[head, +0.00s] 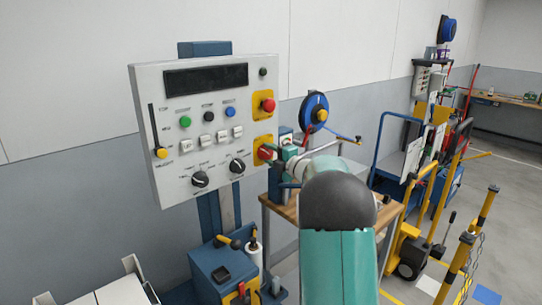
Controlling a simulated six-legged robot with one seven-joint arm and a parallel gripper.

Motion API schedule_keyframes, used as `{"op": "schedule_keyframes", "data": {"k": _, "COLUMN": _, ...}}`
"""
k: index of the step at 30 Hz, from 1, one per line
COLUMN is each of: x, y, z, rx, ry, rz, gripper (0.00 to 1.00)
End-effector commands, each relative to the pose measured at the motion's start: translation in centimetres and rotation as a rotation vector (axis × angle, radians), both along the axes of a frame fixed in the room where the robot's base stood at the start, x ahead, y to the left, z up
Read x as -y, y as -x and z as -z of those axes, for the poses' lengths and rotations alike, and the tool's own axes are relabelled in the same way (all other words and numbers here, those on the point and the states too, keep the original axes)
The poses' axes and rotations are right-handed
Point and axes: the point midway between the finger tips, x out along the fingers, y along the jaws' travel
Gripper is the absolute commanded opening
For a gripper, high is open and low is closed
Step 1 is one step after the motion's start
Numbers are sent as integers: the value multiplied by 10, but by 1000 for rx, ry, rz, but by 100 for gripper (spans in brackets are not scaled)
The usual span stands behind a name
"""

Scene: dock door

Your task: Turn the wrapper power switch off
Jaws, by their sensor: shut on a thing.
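The wrapper control panel (170,130) is a pale grey box on a blue post. At its lower right edge a red rotary power switch (264,153) sits on a yellow plate. My gripper (271,153) reaches in from the right and is shut on the red switch. The fingers and my arm partly hide the switch, so the exact angle of its handle is hard to read.
A red push button (268,105) on a yellow plate sits just above the switch. Black knobs (237,166) are close on the left. A wooden-topped workbench (284,208) stands behind my arm. A blue cart (398,140) and yellow posts (466,240) stand at right.

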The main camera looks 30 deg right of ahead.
Motion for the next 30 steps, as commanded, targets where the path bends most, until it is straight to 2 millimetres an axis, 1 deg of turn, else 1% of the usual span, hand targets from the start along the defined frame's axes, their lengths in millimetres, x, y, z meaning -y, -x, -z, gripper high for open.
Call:
{"op": "schedule_keyframes", "data": {"k": 3, "x": 0, "y": 0, "z": 0, "rx": 0, "ry": 2, "rz": 0, "gripper": 20}}
{"op": "schedule_keyframes", "data": {"k": 4, "x": 0, "y": 0, "z": 0, "rx": 0, "ry": 2, "rz": 0, "gripper": 49}}
{"op": "schedule_keyframes", "data": {"k": 6, "x": 0, "y": 0, "z": 0, "rx": 0, "ry": 1, "rz": 0, "gripper": 63}}
{"op": "schedule_keyframes", "data": {"k": 7, "x": 0, "y": 0, "z": 0, "rx": 0, "ry": 1, "rz": 0, "gripper": 65}}
{"op": "schedule_keyframes", "data": {"k": 16, "x": 0, "y": 2, "z": 0, "rx": 0, "ry": 0, "rz": 0, "gripper": 65}}
{"op": "schedule_keyframes", "data": {"k": 20, "x": 2, "y": 12, "z": -1, "rx": 0, "ry": 0, "rz": 1, "gripper": 65}}
{"op": "schedule_keyframes", "data": {"k": 23, "x": 5, "y": 29, "z": -1, "rx": -1, "ry": -1, "rz": 2, "gripper": 65}}
{"op": "schedule_keyframes", "data": {"k": 30, "x": 12, "y": 82, "z": -1, "rx": 1, "ry": 0, "rz": 3, "gripper": 65}}
